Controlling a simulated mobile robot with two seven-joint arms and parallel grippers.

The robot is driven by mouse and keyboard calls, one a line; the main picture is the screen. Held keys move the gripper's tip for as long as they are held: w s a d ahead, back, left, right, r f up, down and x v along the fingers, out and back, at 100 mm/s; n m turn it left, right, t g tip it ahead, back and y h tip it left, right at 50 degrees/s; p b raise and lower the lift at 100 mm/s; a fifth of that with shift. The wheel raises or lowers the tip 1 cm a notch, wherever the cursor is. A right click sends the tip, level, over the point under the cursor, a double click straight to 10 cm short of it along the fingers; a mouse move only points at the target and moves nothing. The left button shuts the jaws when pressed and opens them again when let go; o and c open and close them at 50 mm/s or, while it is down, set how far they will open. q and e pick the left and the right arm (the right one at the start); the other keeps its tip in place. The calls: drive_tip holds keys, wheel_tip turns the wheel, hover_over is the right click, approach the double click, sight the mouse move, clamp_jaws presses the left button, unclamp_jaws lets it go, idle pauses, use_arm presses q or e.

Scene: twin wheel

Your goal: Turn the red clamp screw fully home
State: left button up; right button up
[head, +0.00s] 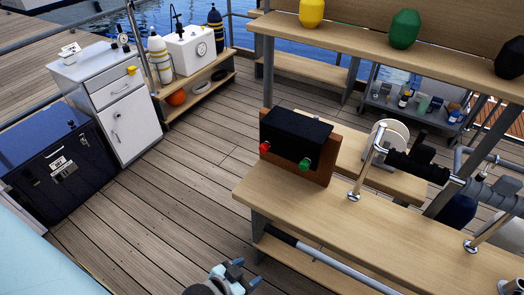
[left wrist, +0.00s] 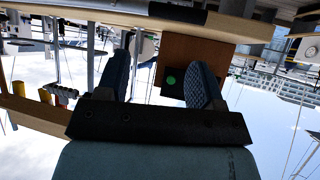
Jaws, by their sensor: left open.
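The red clamp screw (head: 265,148) is a small red knob on the left front of a black block (head: 296,134) held on a brown wooden board (head: 318,170). A green knob (head: 305,164) sits to its right. My left gripper (head: 246,273) is open and empty at the bottom of the head view, well below and apart from the block. In the left wrist view, which is upside down, the two fingers of my left gripper (left wrist: 160,62) stand apart. The green knob (left wrist: 171,80) and brown board (left wrist: 190,55) show between and beyond them. The red screw cannot be made out there.
The wooden bench (head: 300,208) carries the board, with a metal rail post (head: 366,165) to its right. A grey post (head: 267,75) rises behind the block. The deck (head: 170,210) left of the bench is clear. A white cabinet (head: 128,120) and dark chest (head: 75,165) stand farther left.

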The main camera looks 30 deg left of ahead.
use_arm(q)
drive_tip(key=w+a+r+n+t, duration=0.1)
drive_tip(key=w+a+n+t, duration=0.1)
drive_tip(key=w+n, duration=0.65)
drive_tip(key=n+t+y+b, duration=0.25)
drive_tip(key=n+t, duration=0.25)
drive_tip(key=n, duration=2.8)
approach(262, 150)
drive_tip(key=shift+m, duration=0.35)
drive_tip(key=w, duration=0.9)
drive_tip(key=shift+w+d, duration=0.2)
drive_tip(key=shift+w, duration=0.85)
drive_tip(key=c, duration=0.9)
